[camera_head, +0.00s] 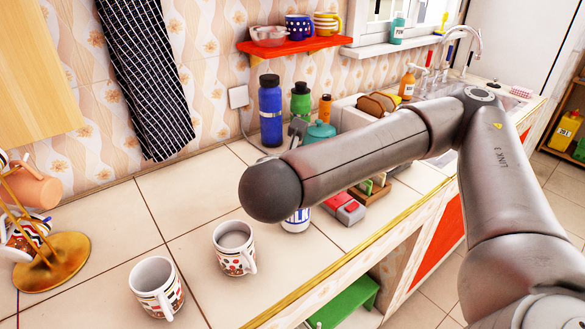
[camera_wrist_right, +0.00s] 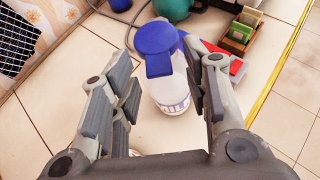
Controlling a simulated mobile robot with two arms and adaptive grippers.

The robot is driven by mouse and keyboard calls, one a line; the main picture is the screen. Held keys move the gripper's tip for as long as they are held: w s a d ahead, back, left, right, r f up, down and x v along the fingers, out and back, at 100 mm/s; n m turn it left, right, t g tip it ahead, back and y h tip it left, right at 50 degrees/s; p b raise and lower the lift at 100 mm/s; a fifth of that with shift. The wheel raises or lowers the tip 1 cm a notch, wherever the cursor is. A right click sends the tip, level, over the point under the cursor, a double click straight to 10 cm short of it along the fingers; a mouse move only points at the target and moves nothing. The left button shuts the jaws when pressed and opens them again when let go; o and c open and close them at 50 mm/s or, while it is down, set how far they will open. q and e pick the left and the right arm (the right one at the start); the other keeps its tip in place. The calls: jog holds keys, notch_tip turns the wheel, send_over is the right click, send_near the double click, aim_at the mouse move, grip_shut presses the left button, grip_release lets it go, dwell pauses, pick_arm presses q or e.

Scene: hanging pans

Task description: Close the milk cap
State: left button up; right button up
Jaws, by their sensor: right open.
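The milk bottle (camera_wrist_right: 172,92) is white, with a blue label and a blue cap (camera_wrist_right: 155,38). My right gripper (camera_wrist_right: 158,58) is open, with one finger on each side of the bottle and visible gaps between. In the head view only the bottle's lower part (camera_head: 296,221) shows below my right arm, which hides the cap and most of the gripper. My left gripper is out of view.
Two patterned mugs (camera_head: 234,248) (camera_head: 157,289) stand left of the bottle near the counter edge. A red and grey box (camera_head: 344,208) lies just right of it. A blue bottle (camera_head: 270,110) and a teal pot (camera_head: 320,134) stand behind.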

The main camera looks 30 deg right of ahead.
jog(key=shift+a+r, duration=0.1)
jog(key=v, duration=1.1)
jog(key=shift+s+a, duration=0.2)
jog(key=shift+s, duration=0.15)
dwell(0.4)
